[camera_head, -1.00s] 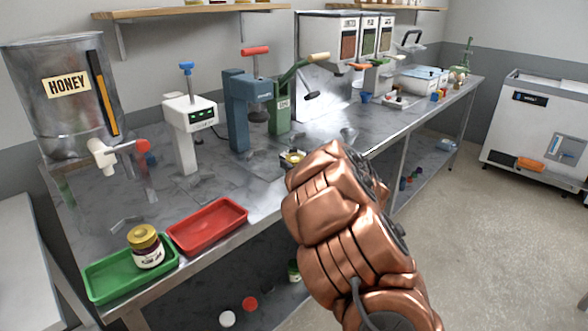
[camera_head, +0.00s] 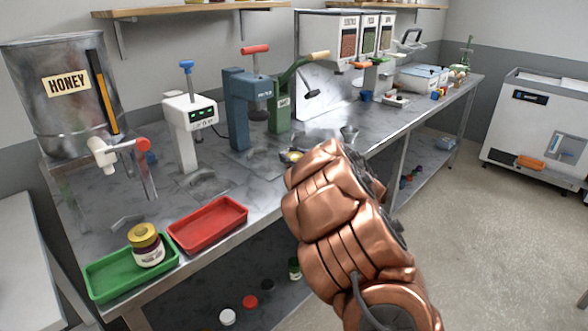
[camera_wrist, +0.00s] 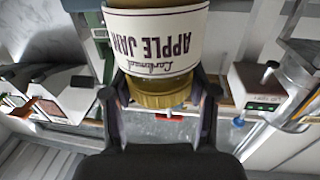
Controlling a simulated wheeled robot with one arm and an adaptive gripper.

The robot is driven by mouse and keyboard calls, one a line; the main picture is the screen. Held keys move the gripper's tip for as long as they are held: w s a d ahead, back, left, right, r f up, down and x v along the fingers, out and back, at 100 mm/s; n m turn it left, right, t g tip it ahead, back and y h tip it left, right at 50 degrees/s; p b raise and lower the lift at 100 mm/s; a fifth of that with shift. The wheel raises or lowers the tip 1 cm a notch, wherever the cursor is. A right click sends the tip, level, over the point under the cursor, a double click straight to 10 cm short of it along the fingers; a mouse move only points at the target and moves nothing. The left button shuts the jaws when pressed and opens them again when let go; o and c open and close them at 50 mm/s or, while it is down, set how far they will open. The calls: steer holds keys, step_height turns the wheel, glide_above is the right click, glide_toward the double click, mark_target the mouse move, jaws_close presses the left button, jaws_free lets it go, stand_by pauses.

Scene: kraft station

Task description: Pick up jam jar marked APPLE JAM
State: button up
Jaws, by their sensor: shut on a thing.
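The jar marked APPLE JAM (camera_wrist: 155,40) fills the top middle of the wrist view, its white label upside down there. Its gold lid (camera_wrist: 160,92) is between the two dark fingers of my gripper (camera_wrist: 160,97), which is shut on the jar. In the head view my copper arm covers most of the gripper and the held jar. Another jar with a gold lid (camera_head: 146,244) and a white label stands in the green tray (camera_head: 108,284); its text is too small to read.
An empty red tray (camera_head: 207,226) lies beside the green one at the table's front edge. Behind stand a honey tank (camera_head: 66,115), a white device (camera_head: 187,133) and a blue press (camera_head: 240,100). Lidded items, including a red one (camera_head: 249,301), are below the table.

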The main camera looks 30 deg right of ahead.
steer(key=c, duration=0.3)
steer(key=shift+r, duration=1.8)
steer(key=s+a+r+b, duration=0.1)
steer(key=s+a+b, duration=0.6)
steer(key=s+a, duration=0.3)
steer(key=shift+s+a+r, duration=0.2)
steer(key=shift+s+a, duration=0.15)
steer(key=shift+a, duration=0.6)
